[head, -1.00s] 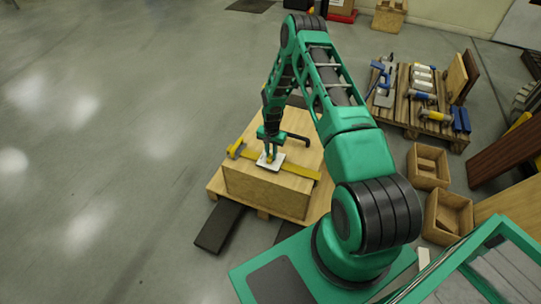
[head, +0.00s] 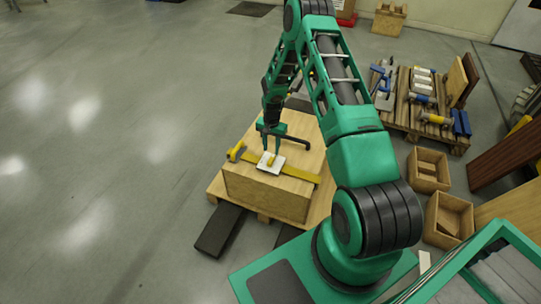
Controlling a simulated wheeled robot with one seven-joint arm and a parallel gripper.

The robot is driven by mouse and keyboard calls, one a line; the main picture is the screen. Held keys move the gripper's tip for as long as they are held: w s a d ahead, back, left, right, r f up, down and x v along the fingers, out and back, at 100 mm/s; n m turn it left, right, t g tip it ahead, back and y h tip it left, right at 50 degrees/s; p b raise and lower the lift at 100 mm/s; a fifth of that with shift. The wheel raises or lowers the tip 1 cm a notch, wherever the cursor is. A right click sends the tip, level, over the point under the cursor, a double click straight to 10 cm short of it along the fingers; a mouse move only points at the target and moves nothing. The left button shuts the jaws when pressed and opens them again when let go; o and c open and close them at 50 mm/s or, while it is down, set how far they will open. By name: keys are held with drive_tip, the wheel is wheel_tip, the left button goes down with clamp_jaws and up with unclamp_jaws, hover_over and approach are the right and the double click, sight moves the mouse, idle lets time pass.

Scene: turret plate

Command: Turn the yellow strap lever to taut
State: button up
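The yellow strap lever (head: 271,160) stands on a small white plate (head: 265,168) on top of a wooden box. A flat yellow strap (head: 300,174) runs across the box top beside the plate, with a yellow fitting (head: 236,152) at its left end. My gripper (head: 272,147) points down, just above and behind the lever in the head view. It appears apart from the lever, with nothing seen in it. The fingers are too small to show whether they are open or shut.
The wooden box (head: 262,195) rests on a pallet (head: 216,185). A dark bent bar (head: 296,139) lies at the back of the box top. Open wooden bins (head: 428,169) and a tool-laden pallet (head: 400,112) are to the right. The floor at left is clear.

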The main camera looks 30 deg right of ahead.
drive_tip(key=shift+r, duration=1.9)
drive_tip(key=shift+r, duration=0.1)
drive_tip(key=s+d+r+n, duration=0.1)
drive_tip(key=s+r, duration=0.4)
drive_tip(key=r, duration=0.4)
drive_tip(key=s+d+r+h, duration=0.15)
drive_tip(key=s+r, duration=0.25)
drive_tip(key=r, duration=0.6)
drive_tip(key=s+d+r+n, duration=0.1)
drive_tip(key=s+r, duration=0.4)
drive_tip(key=r, duration=0.4)
drive_tip(key=s+a+r+n, duration=0.1)
drive_tip(key=s+a+r, duration=0.1)
drive_tip(key=s+r, duration=1.05)
drive_tip(key=s+a+n+y, duration=0.1)
drive_tip(key=s+a, duration=0.3)
drive_tip(key=s, duration=1.2)
drive_tip(key=shift+r+y, duration=0.25)
drive_tip(key=shift+y, duration=0.1)
drive_tip(key=shift+s+a, duration=0.1)
